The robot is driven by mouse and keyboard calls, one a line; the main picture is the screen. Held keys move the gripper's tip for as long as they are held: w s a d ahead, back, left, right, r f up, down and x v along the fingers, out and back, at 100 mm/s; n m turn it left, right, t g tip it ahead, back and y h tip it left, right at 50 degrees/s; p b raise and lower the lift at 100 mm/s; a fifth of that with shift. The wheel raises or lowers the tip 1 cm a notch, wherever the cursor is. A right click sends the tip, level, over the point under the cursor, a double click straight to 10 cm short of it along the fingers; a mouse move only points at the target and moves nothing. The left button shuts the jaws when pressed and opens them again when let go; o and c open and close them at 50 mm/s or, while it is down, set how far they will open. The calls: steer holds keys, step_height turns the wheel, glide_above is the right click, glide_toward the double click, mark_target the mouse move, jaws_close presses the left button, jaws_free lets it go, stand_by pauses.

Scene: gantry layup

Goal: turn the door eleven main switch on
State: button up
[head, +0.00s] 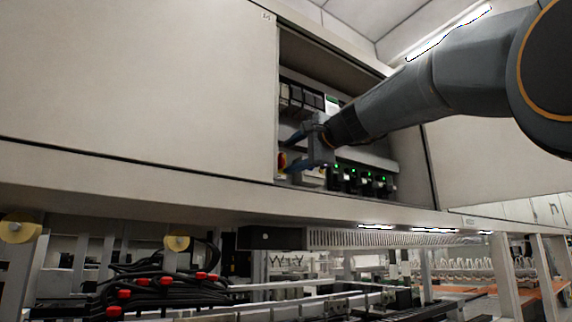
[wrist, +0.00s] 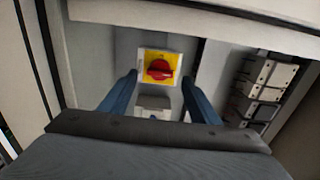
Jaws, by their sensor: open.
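The main switch is a red rotary knob (wrist: 159,70) on a yellow square plate (wrist: 146,56), fixed to the grey back panel inside an open cabinet bay. In the wrist view the knob lies roughly crosswise, slightly tilted. In the head view the switch (head: 282,160) shows at the bay's left edge, partly hidden by my gripper. My gripper (wrist: 158,92) is open and empty, its two blue fingers on either side of the switch in the wrist view, apart from the knob. It also shows inside the bay in the head view (head: 290,152).
A row of dark modules with green lights (head: 360,180) sits low in the bay. Grey switchgear blocks (wrist: 265,85) stand right of the switch in the wrist view. A closed cabinet panel (head: 140,80) borders the bay on the left. A grey box (wrist: 153,102) sits just below the switch.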

steer(key=b+v, duration=0.1)
steer(key=v, duration=0.3)
steer(key=shift+s, duration=0.1)
stand_by(0.5)
